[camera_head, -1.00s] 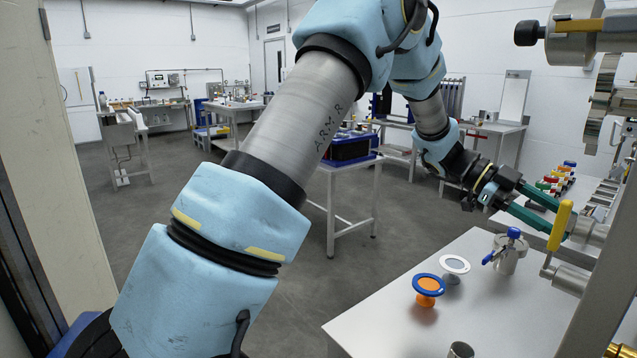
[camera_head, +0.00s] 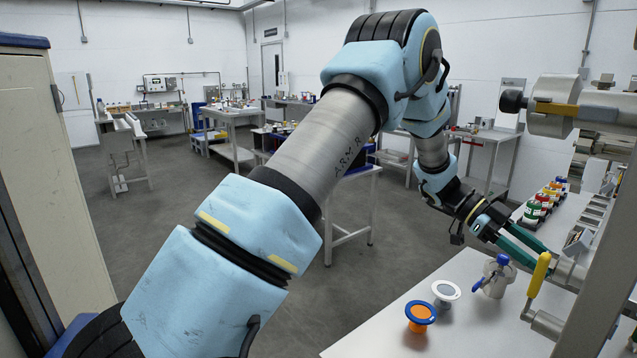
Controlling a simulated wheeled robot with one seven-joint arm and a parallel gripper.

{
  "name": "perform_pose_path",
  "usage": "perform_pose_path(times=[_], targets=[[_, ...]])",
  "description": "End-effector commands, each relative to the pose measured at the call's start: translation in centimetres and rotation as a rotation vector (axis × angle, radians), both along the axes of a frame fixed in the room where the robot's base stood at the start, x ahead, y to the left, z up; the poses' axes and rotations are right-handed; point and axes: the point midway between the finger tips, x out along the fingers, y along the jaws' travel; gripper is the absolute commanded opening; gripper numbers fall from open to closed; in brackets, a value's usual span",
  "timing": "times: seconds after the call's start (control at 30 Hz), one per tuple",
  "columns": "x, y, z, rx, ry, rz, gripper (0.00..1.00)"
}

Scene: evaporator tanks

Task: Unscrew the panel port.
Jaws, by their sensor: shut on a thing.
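My gripper (camera_head: 550,256) is at the right, its two teal fingers reaching toward the panel side. The fingers are shut on a silver cylindrical fitting, which I take to be the panel port (camera_head: 571,273). A yellow-handled valve (camera_head: 540,273) stands in front of it and hides part of the fingertips and the fitting. How the fingers sit around the port, and its thread, cannot be made out.
A table below holds an orange piece with a blue rim (camera_head: 420,312), a white-rimmed piece (camera_head: 446,291) and a metal vessel with a blue knob (camera_head: 496,275). A grey upright (camera_head: 598,270) and a large fitting (camera_head: 560,106) crowd the right.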

Motion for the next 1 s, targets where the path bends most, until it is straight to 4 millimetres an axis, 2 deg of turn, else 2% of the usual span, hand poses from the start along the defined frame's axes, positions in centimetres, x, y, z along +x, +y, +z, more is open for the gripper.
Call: perform_pose_path(times=[0.47, 0.57, 0.8, 1.0], targets=[[0.03, -0.10, 0.61, 0.061, 0.043, -0.001, 0.00], [0.07, -0.11, 0.51, 0.104, 0.068, -0.001, 0.00], [0.16, -0.25, 0.01, 0.336, 0.218, -0.001, 0.00], [0.17, -0.25, 0.12, 0.377, 0.244, 0.000, 0.00]])
